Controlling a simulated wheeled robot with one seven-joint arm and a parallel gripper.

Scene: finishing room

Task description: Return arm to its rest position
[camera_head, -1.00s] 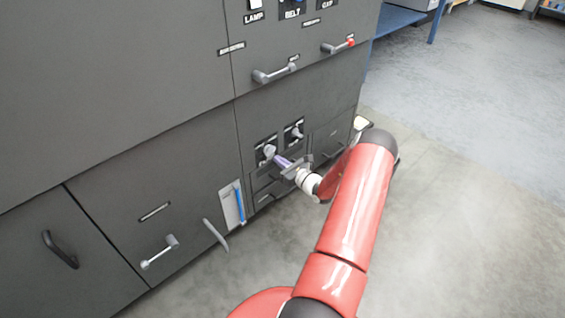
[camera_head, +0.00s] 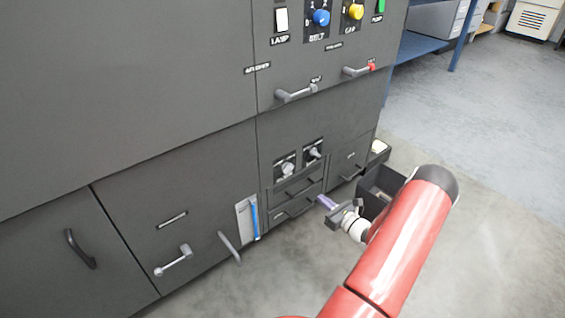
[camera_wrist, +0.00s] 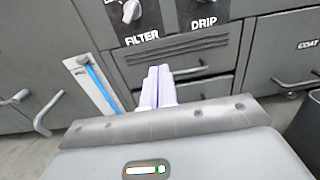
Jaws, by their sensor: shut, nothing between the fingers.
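My gripper (camera_head: 327,202) is at the end of my red arm, low in front of the grey cabinet (camera_head: 180,130). Its pale violet fingers are together with nothing between them. In the wrist view the gripper (camera_wrist: 157,86) points at the cabinet front, below the FILTER knob (camera_wrist: 131,12) and the knob beside the DRIP label (camera_wrist: 202,2). The fingers look apart from the cabinet, though the wrist view does not show the gap clearly.
A dark open bin (camera_head: 378,190) stands on the floor just beyond my wrist. Lever handles (camera_head: 172,261) and drawer pulls (camera_head: 300,187) stick out of the cabinet. A blue-marked gauge (camera_head: 253,220) is left of my gripper. Open floor (camera_head: 490,200) lies to the right.

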